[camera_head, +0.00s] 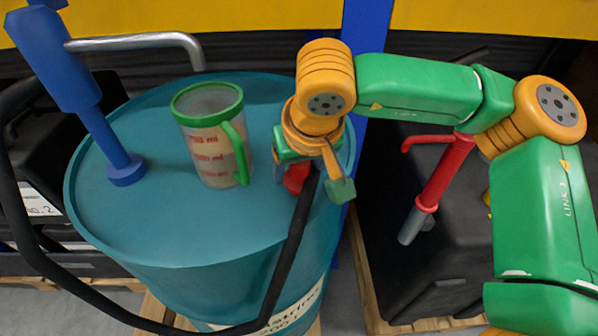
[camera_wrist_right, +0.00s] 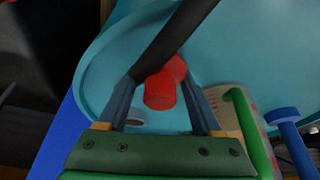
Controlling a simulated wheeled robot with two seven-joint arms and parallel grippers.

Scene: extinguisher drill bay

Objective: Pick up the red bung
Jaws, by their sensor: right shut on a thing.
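The red bung (camera_head: 295,178) is at the right side of the teal drum's top, partly hidden by my right gripper (camera_head: 312,178). In the right wrist view the bung (camera_wrist_right: 160,92) sits between the two fingers of the right gripper (camera_wrist_right: 161,78), which is shut on it. A black hose (camera_head: 293,240) runs up to the gripper. In the wrist view the hose (camera_wrist_right: 175,42) crosses in front of part of the bung and meets the left finger, so the contact there is partly hidden. My left gripper is out of view.
The teal drum (camera_head: 140,222) carries a green-rimmed measuring jug (camera_head: 210,145) and a blue hand pump (camera_head: 105,130) with a grey spout. A grey ring (camera_wrist_right: 134,122) shows on the drum top. A red pump (camera_head: 445,172) stands on a black container (camera_head: 455,265) at right.

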